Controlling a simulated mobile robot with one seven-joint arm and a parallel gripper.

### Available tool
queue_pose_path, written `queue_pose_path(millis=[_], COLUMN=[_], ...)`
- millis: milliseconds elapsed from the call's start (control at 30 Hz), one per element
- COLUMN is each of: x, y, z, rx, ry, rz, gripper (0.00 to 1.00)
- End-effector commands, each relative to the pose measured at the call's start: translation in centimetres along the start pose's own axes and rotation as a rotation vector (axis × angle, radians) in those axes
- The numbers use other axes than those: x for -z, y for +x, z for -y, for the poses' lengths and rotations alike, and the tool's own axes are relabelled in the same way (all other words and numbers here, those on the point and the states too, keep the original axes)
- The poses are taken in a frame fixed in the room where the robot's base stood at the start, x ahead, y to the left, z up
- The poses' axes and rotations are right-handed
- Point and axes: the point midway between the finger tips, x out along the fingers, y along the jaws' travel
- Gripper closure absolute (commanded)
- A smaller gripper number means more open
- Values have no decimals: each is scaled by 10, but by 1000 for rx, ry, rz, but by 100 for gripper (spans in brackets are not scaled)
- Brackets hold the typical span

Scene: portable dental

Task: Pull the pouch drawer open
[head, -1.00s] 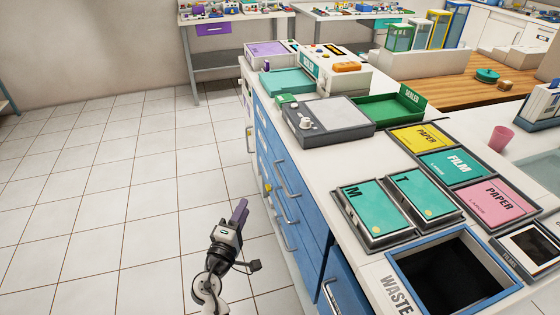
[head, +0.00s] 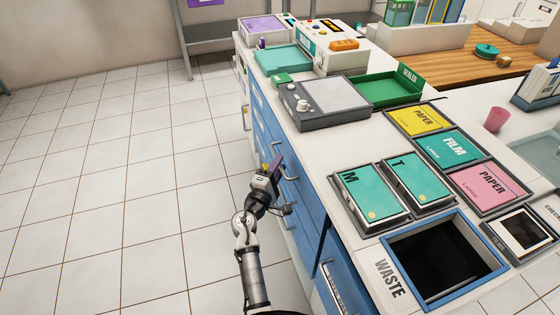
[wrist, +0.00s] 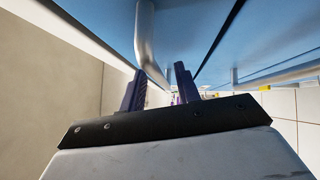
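The blue drawer fronts (head: 268,140) are on the left side of the long white counter, with grey bar handles (head: 289,167). No label shows which one is the pouch drawer, and they look shut. My gripper (head: 273,163) is close against these fronts, beside a handle. In the wrist view, the two purple fingers of my gripper (wrist: 160,88) are apart. A curved metal handle (wrist: 146,35) comes down close to the left finger and towards the gap. I cannot tell whether it is between the fingers or touching them.
The counter top (head: 330,150) carries a grey device (head: 325,102), a green tray (head: 385,90), lidded boxes marked M (head: 365,190) and T (head: 417,178), and a waste opening (head: 445,262). The tiled floor (head: 110,190) left of the cabinet is clear.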

Motion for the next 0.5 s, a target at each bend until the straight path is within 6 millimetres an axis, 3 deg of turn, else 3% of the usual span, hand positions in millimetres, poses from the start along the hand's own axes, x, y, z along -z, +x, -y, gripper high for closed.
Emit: queue_pose_path(millis=[133, 433, 500], x=[0, 0, 0], y=[11, 14, 14], z=[0, 0, 0], rx=[1, 0, 0], ry=[0, 1, 1], rz=[1, 0, 0], gripper=[68, 68, 74])
